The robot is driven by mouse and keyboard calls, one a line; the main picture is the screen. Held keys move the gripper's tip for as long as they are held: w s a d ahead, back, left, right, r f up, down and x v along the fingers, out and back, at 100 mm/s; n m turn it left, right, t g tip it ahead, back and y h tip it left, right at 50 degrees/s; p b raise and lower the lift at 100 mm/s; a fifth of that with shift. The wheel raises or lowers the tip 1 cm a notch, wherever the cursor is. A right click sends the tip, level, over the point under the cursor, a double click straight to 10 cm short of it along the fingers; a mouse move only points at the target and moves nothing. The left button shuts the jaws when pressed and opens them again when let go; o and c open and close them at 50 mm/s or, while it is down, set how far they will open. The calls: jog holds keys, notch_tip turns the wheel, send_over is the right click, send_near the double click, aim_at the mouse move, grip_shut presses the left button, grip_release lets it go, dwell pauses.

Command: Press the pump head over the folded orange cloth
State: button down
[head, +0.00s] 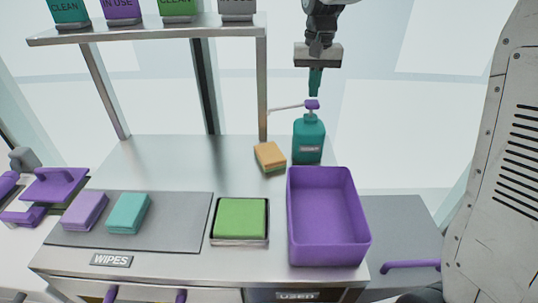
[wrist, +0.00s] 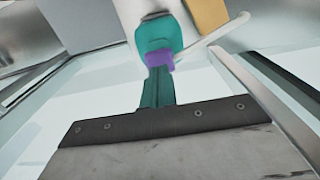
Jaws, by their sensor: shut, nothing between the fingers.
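The teal pump bottle (head: 308,140) stands upright at the back right of the counter. Its purple pump head (head: 312,104) carries a thin pale spout pointing left. The folded orange cloth (head: 269,157) lies left of the bottle, below the spout tip in the head view. My gripper (head: 314,93) points down just above the pump head, its teal fingers shut and empty. A small gap seems to show between them. In the wrist view the fingertips (wrist: 158,72) overlap the purple pump head (wrist: 160,59), and contact cannot be told there. The orange cloth (wrist: 208,14) is partly cut off there.
A purple bin (head: 328,255) stands in front of the bottle. A green cloth (head: 241,218) lies in a metal tray. Purple (head: 85,210) and teal (head: 128,212) cloths lie on a grey mat. A raised shelf (head: 150,33) with its post stands left of my gripper.

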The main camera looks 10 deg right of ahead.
notch_tip(320, 180, up, 6)
dwell(0.6)
dwell(0.4)
jog(key=s+d+f+n, duration=0.1)
jog(key=s+f, duration=0.2)
jog(key=s, duration=1.4)
jog(key=s+d+f+n+t, duration=0.1)
jog(key=s+d+f, duration=0.1)
jog(key=s, duration=1.6)
jog(key=shift+f, duration=0.6)
